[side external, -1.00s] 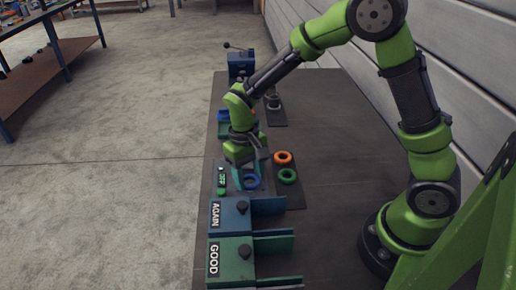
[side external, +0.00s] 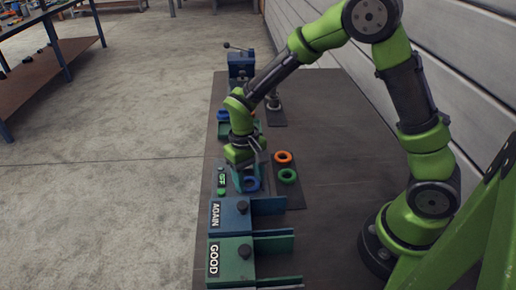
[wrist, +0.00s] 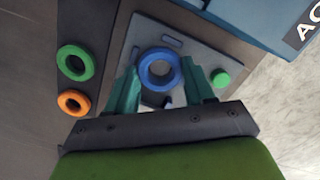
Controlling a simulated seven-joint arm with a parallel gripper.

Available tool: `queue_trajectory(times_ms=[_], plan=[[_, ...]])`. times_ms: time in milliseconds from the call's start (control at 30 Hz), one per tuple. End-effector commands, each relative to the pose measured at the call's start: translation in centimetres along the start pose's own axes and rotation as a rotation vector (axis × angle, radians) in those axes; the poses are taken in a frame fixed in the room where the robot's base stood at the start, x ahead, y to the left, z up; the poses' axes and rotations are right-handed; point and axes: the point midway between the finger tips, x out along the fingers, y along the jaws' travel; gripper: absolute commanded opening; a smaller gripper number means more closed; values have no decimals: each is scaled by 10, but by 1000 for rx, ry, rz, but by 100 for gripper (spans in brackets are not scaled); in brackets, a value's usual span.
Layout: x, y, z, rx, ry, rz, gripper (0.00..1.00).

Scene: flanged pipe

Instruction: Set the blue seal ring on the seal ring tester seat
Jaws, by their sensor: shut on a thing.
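The blue seal ring (side external: 252,188) is at the grey tester plate, and in the wrist view (wrist: 159,54) it sits between my fingertips. My gripper (wrist: 162,80) points down with its teal fingers on either side of the ring, shut on it; it also shows in the side view (side external: 247,182). The tester plate (wrist: 196,52) has a green button (wrist: 220,78) and a small display (side external: 221,180) with green text. The ring and fingers cover the seat. I cannot tell whether the ring touches the plate.
A dark tray beside the tester holds an orange ring (side external: 283,157) and a green ring (side external: 288,176). The blue AGAIN bin (side external: 230,216) and green GOOD bin (side external: 230,260) stand nearer the camera. A blue device (side external: 241,66) stands at the far end.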

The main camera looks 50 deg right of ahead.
Motion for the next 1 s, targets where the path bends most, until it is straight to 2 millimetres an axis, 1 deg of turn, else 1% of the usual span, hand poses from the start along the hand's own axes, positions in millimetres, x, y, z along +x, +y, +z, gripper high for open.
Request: queue_trajectory(times_ms=[300,333,500,533,700,800,833,900,1000], plan=[[0,0,0,0,0,0,24],[0,0,0,0,0,0,55],[0,0,0,0,0,0,81],[0,0,0,0,0,0,83],[0,1,0,1,1,1,82],[0,2,-1,2,1,2,96],[0,2,-1,2,1,2,97],[0,3,-1,3,1,3,98],[0,4,-1,4,2,5,97]])
